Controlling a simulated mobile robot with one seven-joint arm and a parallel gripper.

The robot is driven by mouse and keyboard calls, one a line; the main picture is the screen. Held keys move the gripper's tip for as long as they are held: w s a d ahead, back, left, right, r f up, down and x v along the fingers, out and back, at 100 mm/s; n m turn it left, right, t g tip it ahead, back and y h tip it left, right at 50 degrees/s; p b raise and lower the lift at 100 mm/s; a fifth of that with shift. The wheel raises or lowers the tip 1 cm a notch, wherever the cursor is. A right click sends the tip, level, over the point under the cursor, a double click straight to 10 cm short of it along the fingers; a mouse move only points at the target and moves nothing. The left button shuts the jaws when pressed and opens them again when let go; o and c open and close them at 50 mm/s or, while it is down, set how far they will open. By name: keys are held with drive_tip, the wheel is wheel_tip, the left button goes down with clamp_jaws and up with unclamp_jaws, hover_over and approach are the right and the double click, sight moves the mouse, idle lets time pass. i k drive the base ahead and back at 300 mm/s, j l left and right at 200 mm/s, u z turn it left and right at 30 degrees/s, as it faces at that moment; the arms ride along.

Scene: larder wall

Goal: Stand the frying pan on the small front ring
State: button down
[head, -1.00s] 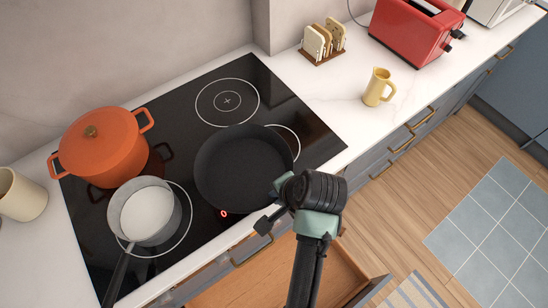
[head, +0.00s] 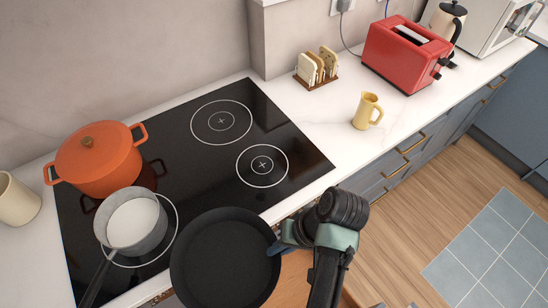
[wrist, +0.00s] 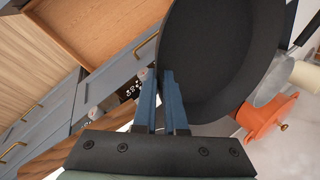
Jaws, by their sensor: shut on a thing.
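The black frying pan (head: 226,262) is in my gripper (head: 277,247), in front of the hob's front edge and over the open drawer. In the wrist view the two blue fingers (wrist: 163,100) are shut at the rim of the pan (wrist: 215,60). The pan's handle is mostly hidden. The small front ring (head: 262,166) is bare, at the right front of the black hob (head: 205,180). The pan is apart from this ring, to its lower left in the head view.
A grey saucepan (head: 112,207) of white liquid stands on the left front ring. An orange pot (head: 95,160) stands behind it. The large rear ring (head: 221,122) is empty. A yellow jug (head: 367,111), toast rack (head: 316,68) and red toaster (head: 407,52) stand right. A drawer (wrist: 105,30) is open below.

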sight(289, 169)
drive_tip(key=i+l, duration=0.15)
drive_tip(key=l, duration=0.2)
drive_tip(key=i+l, duration=0.35)
drive_tip(key=l, duration=0.3)
drive_tip(key=i+l+u, duration=0.1)
drive_tip(key=l, duration=0.2)
drive_tip(key=i+l+u, duration=0.1)
drive_tip(key=u, duration=1)
